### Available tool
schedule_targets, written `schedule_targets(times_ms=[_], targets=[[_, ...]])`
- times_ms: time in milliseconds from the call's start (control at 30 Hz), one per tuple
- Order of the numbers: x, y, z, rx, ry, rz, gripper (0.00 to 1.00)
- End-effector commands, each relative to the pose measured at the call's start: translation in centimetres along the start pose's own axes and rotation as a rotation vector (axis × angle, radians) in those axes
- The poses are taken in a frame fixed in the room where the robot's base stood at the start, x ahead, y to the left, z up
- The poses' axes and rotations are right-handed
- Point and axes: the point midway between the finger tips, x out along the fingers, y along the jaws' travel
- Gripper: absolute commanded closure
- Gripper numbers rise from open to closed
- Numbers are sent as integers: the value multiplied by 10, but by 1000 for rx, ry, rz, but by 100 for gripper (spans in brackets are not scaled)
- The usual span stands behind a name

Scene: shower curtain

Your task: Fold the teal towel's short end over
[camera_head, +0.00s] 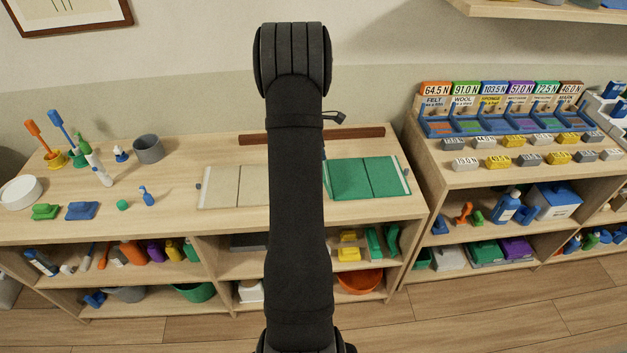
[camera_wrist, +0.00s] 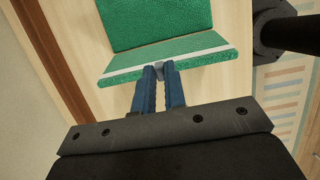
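The teal towel (camera_head: 383,177) lies on the counter right of my arm, with a crease across its middle. A small grey tab (camera_wrist: 159,69) is at this end's edge. My gripper (camera_wrist: 160,72) has its two blue fingers close together at the tab and looks shut on it. The gripper is mostly hidden by my arm in the head view.
A beige towel (camera_head: 238,186) lies left of my arm. A brown bar (camera_head: 365,133) runs along the counter's back. A grey cup (camera_head: 148,149) and small blue and green items stand at the left. Shelves (camera_head: 527,175) with labelled bins stand right. The counter's front edge is near the towel.

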Motion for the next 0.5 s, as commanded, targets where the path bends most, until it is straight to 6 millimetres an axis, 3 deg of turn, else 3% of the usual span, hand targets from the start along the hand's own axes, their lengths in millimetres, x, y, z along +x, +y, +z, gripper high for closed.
schedule_targets(times_ms=[133, 500], targets=[[0, 0, 11, 0, 0, -1, 92], [1, 0, 13, 0, 0, 0, 92]])
